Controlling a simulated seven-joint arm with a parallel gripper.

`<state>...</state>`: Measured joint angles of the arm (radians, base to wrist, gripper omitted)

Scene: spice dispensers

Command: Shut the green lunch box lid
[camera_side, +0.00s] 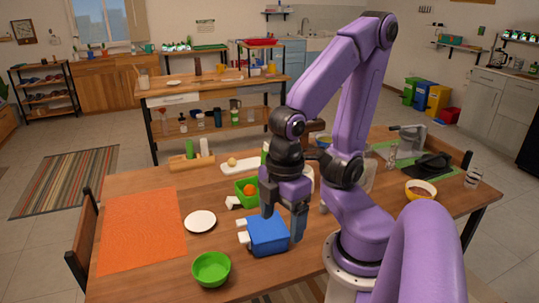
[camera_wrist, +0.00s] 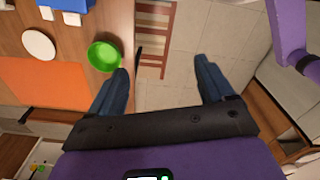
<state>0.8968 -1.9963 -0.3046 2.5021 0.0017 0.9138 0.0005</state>
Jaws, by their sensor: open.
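The green lunch box (camera_side: 240,199) stands open in the middle of the table, with an orange round item (camera_side: 250,190) inside and a white clip at its front left. A green strip shows behind it beside my arm; I cannot tell if it is the raised lid, as my arm hides that side. My gripper (camera_side: 283,217) points down in the side view, in front and to the right of the green box, in line with the blue box. In the wrist view my gripper (camera_wrist: 163,82) is open, with nothing between its fingers. The green lunch box is not visible there.
A closed blue box (camera_side: 267,234) with white clips sits in front of the green one. A white plate (camera_side: 200,221), green bowl (camera_side: 211,269) and orange mat (camera_side: 140,230) lie left. A white board (camera_side: 240,166) is behind. A brown-filled bowl (camera_side: 421,190) stands right.

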